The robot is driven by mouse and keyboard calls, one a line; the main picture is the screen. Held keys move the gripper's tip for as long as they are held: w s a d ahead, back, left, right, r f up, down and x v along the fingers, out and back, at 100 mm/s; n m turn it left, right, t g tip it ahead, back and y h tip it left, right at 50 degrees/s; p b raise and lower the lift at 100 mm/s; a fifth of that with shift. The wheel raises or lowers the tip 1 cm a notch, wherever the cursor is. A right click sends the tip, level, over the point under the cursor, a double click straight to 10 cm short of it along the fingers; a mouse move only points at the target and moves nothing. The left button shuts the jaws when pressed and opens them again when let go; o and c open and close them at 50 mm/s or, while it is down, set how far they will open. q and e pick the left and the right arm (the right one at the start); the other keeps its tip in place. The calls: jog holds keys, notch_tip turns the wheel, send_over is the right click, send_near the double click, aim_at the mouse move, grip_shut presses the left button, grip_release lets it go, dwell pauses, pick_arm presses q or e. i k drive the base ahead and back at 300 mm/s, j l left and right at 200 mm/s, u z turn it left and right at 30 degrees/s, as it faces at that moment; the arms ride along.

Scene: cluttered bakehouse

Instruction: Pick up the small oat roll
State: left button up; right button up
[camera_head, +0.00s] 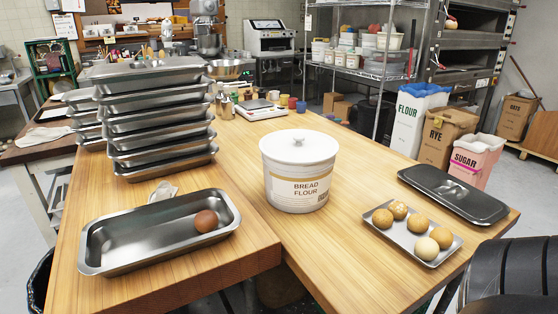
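A small grey tray (399,237) on the right part of the wooden table holds several small round rolls. One roll at its back (399,210) has pale flecks on top that look like oats. A plain tan roll (382,218) sits to its left, and another tan roll (418,223) to its right. A golden roll (441,237) and a paler roll (427,248) sit nearer the tray's front right. A reddish-brown ball (206,221) lies in a deep steel pan (140,243) at the front left. Neither of my grippers is in view.
A white bread flour tub (299,170) stands mid-table, left of the roll tray. A dark lidded pan (453,193) lies behind the tray. Stacked steel pans (155,125) rise at the left. A black ribbed shape (512,278) fills the lower right corner. Bare wood lies around the tray's left side.

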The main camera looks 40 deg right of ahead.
aim_at(399, 210)
jog(key=z, duration=2.2)
jog(key=u, duration=0.75)
jog(key=l+u, duration=0.45)
jog(key=k+l+u, duration=0.1)
jog(key=l+u, duration=0.25)
jog(key=u, duration=0.15)
jog(key=k+l+u, duration=0.15)
jog(key=l, duration=0.15)
jog(key=k+l+u, duration=0.15)
jog(key=l, duration=0.15)
jog(key=k+l+u, duration=0.1)
jog(key=l, duration=0.15)
